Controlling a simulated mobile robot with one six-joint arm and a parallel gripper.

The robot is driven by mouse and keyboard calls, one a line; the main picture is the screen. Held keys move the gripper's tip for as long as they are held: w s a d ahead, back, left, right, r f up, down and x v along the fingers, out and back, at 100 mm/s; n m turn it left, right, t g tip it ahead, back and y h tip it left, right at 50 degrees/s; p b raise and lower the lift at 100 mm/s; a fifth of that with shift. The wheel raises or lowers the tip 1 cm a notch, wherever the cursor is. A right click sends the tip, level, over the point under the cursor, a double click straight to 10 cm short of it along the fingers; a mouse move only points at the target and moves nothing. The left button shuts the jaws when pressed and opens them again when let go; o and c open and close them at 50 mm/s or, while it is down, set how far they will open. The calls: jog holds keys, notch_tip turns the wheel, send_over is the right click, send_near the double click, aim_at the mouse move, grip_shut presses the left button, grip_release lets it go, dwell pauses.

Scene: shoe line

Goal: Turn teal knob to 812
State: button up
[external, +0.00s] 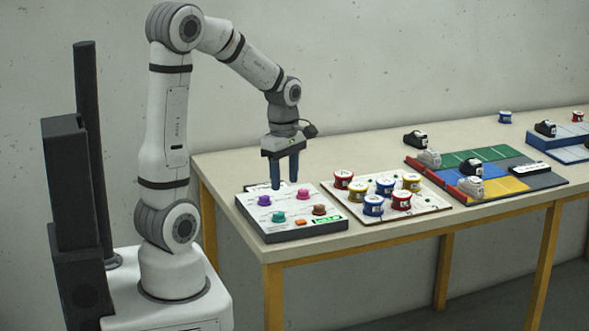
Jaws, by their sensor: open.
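The teal knob (278,217) is at the front left of a white-topped control panel (290,236) on the table's near left corner. A purple knob (264,200), a pink knob (305,195) and a brown knob (319,210) are on the same panel. A green display (327,219) sits at its front right; its digits are too small to read. My gripper (285,185) points down above the back of the panel, behind the teal knob and apart from it. Its two blue fingers are open with nothing between them.
An orange button (300,222) is beside the teal knob. Right of the panel, a white board (432,207) bears several red, yellow and blue spools. Farther right are a coloured mat (510,185) with shoes and a blue tray (568,153).

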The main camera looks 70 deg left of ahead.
aim_at(279, 213)
jog(key=a+n, duration=0.1)
jog(key=a+f+n, duration=0.1)
jog(key=n, duration=0.1)
jog(key=a+n, duration=0.1)
jog(key=a, duration=0.1)
jog(key=shift+w+f+n, duration=0.1)
jog(key=shift+f+n, duration=0.2)
jog(key=shift+f, duration=0.05)
jog(key=shift+a+f, duration=0.1)
jog(key=shift+f, duration=0.15)
jog(key=f, duration=0.7)
jog(key=shift+d+f, duration=0.2)
jog(key=shift+c, duration=0.6)
jog(key=c, duration=0.9)
